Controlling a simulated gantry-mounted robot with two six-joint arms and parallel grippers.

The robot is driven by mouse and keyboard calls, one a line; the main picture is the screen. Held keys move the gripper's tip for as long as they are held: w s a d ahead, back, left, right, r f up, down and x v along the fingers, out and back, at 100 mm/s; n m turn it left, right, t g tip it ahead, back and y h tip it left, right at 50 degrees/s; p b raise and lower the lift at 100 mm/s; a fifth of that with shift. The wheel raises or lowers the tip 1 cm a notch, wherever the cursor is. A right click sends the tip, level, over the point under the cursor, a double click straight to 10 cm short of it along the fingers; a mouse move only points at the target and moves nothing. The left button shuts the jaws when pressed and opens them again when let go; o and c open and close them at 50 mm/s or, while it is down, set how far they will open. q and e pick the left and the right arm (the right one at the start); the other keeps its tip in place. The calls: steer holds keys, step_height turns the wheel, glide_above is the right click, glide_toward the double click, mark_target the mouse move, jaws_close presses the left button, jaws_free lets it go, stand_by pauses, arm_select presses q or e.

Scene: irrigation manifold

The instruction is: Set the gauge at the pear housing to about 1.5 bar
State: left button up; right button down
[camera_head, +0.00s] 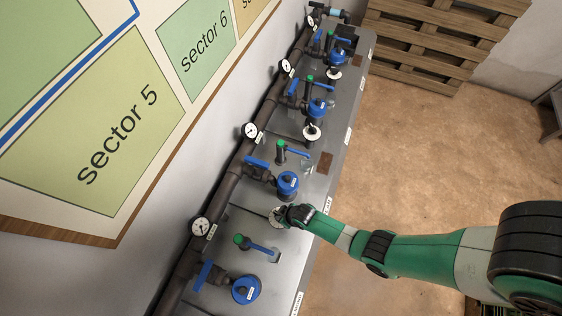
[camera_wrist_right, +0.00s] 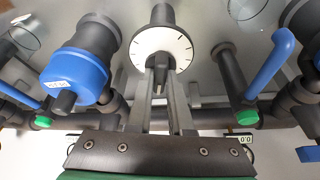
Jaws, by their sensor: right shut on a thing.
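My right gripper (camera_head: 283,214) reaches in from the right over the grey bench. In the wrist view its fingers (camera_wrist_right: 160,88) are shut on the dark stem of a regulator knob, just in front of a white dial disc (camera_wrist_right: 160,47) with black tick marks. The same disc (camera_head: 275,219) is partly hidden by the gripper in the head view. Round white gauges stand along the pipe, the nearest ones being a lower gauge (camera_head: 200,228) and an upper gauge (camera_head: 250,131). Their readings and the housing names are too small to read. My left gripper is not in view.
Blue-capped housings (camera_head: 288,184) and green-topped valves with blue levers (camera_head: 264,248) stand close around the knob. In the wrist view a blue cap (camera_wrist_right: 75,75) is left of the fingers and a blue lever (camera_wrist_right: 270,65) right. Open floor (camera_head: 430,150) lies right of the bench.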

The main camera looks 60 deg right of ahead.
steer(key=shift+m, duration=0.3)
steer(key=c, duration=0.8)
jaws_free()
steer(key=shift+r, duration=0.1)
steer(key=shift+s+r+p, duration=0.1)
steer(key=shift+r+p, duration=0.25)
steer(key=p+v, duration=0.5)
steer(key=v, duration=0.5)
steer(key=shift+s+a+r+p, duration=0.1)
steer(key=shift+s+r+p, duration=0.05)
steer(key=shift+r+p, duration=0.15)
